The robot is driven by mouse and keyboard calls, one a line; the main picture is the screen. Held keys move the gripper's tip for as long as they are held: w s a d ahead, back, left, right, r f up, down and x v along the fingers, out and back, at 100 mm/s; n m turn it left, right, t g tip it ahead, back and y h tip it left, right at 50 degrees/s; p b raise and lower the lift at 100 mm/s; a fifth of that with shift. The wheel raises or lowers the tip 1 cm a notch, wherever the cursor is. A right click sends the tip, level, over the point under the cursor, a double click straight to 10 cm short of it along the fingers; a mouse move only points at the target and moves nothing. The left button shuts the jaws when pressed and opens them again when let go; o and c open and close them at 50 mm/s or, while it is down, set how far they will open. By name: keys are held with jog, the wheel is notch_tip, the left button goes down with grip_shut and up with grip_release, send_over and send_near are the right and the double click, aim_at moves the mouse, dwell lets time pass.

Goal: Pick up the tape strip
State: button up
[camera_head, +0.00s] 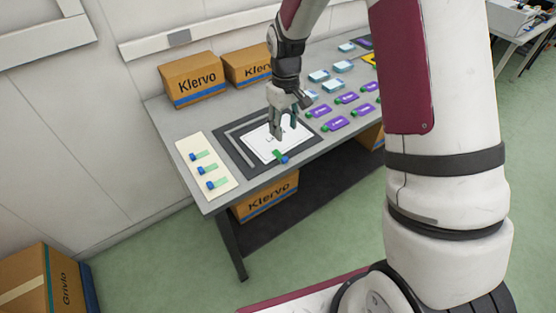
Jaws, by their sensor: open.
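A small green strip with a blue end (280,157), which looks like a tape strip, lies at the front edge of the white sheet (258,147) on a dark mat. Several similar green and blue pieces (211,170) lie in a column on a cream board (225,185) to the left. My gripper (277,136) points down over the white sheet, just behind the nearer strip. Its fingers are apart, with nothing visible between them. Whether the fingertips touch the sheet is hard to tell.
The grey table (160,107) holds purple labelled items (334,124) and pale blue items (319,76) to the right of my gripper. Klervo boxes (193,80) stand at the back against the wall. Another box (265,197) sits below the table. My arm hides part of the right side.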

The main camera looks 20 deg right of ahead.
send_over(285, 158)
jog(key=f, duration=0.6)
jog(key=shift+w+f+p, duration=0.2)
jog(key=shift+w+p, duration=0.1)
jog(key=shift+w, duration=0.05)
jog(key=f, duration=0.2)
jog(key=s+f+p, duration=0.1)
jog(key=f, duration=0.1)
jog(key=shift+f, duration=0.15)
jog(key=shift+w+f, duration=0.15)
jog(key=shift+f, duration=0.45)
jog(key=shift+c, duration=0.6)
jog(key=c, duration=0.7)
